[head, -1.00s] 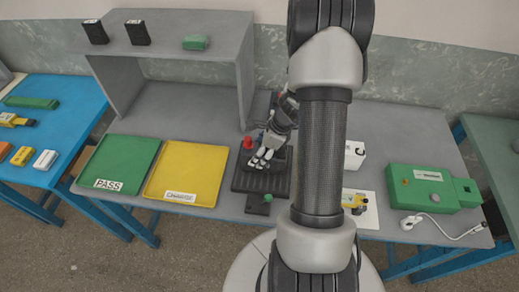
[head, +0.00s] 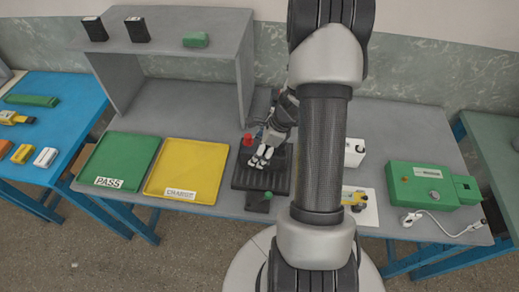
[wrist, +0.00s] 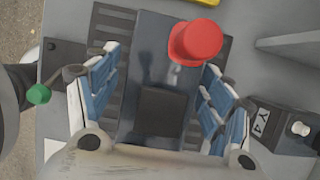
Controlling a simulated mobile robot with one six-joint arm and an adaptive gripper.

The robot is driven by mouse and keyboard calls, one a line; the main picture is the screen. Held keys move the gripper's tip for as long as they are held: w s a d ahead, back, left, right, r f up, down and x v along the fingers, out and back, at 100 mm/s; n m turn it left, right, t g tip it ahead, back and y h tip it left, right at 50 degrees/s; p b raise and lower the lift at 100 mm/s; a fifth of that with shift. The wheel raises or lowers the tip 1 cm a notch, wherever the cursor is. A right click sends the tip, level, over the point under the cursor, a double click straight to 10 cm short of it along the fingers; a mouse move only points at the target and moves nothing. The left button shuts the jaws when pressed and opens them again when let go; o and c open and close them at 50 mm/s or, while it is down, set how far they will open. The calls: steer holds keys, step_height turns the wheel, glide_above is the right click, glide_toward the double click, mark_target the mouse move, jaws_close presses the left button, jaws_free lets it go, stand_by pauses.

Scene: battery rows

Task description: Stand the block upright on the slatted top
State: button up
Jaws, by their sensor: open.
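In the wrist view a dark grey block (wrist: 145,60), with a darker patch on its near part, lies between the two blue-padded fingers of my gripper (wrist: 160,100). The fingers are apart, one on each side, with no clear grip on it. The black slatted top (wrist: 107,40) shows beneath and around the block. In the head view my gripper (head: 262,156) is low over the slatted top (head: 262,182). The block is mostly hidden there by the hand, and I cannot tell whether it is upright or tilted.
A red knob (head: 247,139) stands at the slatted top's back left; it overlaps the block's edge in the wrist view (wrist: 195,42). A green knob (head: 268,195) is at the front. A yellow tray (head: 150,182) lies left, a white box (head: 354,152) right.

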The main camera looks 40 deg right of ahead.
steer(key=p+v, duration=0.4)
steer(key=v, duration=0.8)
steer(key=shift+r, duration=0.1)
steer(key=a+r+n+h+b, duration=0.1)
steer(key=a+r+n+b, duration=0.1)
steer(key=a+r+n, duration=1.05)
steer(key=s+a+r+n+h, duration=0.1)
steer(key=s+a+r+n, duration=0.3)
steer(key=s+a+n, duration=0.2)
steer(key=s+a+r+n+t, duration=0.1)
steer(key=s+a+r+n, duration=0.2)
steer(key=s+a+n, duration=0.3)
steer(key=a+n, duration=0.1)
steer(key=n, duration=0.2)
steer(key=shift+s+r+h, duration=0.15)
steer(key=shift+r+h, duration=0.25)
steer(key=shift+n, duration=0.25)
steer(key=shift+c, duration=0.4)
